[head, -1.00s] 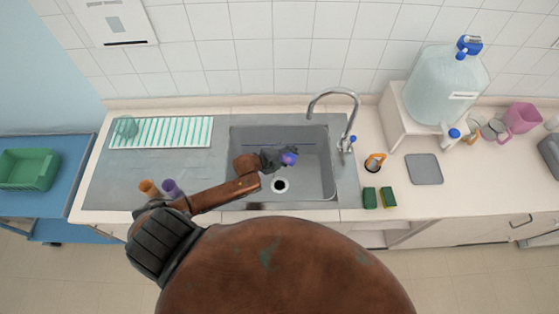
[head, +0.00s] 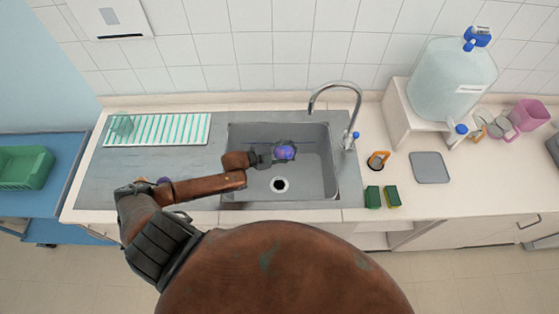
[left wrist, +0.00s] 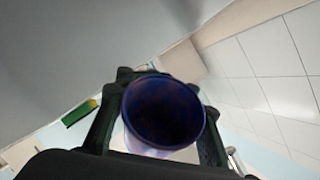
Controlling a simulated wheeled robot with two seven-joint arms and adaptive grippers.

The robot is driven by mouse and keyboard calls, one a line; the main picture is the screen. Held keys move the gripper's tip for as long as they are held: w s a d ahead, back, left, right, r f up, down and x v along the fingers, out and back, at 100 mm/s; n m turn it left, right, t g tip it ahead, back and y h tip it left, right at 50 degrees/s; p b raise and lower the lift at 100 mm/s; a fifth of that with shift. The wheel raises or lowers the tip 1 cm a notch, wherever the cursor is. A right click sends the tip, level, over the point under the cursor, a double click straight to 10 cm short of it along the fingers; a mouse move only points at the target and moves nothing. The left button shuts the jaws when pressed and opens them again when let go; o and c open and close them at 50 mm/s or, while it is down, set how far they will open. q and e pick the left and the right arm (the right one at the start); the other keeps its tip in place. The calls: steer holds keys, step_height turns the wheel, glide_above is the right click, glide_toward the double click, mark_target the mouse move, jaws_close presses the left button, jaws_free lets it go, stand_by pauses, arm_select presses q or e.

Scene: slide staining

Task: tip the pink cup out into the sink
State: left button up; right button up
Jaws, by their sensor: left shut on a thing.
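My left gripper (head: 287,151) is over the sink basin (head: 310,178), shut on a violet-blue cup (head: 284,153). In the left wrist view the cup (left wrist: 163,110) sits between the two fingers, its round mouth facing the camera. Its inside looks dark blue and its lower outside pale lavender. How far it is tilted, and whether it holds liquid, I cannot tell. A pink mug (head: 529,115) stands far right on the counter, beside the water bottle. My right gripper is not in view.
The tap (head: 338,88) arches over the basin's right side, right of the gripper. A striped drying mat (head: 175,130) with a glass (head: 122,124) lies left. Sponges (head: 373,197) and an orange-handled item (head: 378,160) are right of the sink. A purple item (head: 163,181) is partly hidden by my arm.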

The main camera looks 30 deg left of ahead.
arm_select(q)
steer(key=d+f+m+y+p, duration=0.4)
steer(key=m+y+p, duration=0.4)
steer(key=m+y, duration=0.4)
steer(key=shift+d+m+g+y+p, duration=0.35)
steer(key=shift+d+y, duration=0.35)
steer(key=shift+y, duration=1.2)
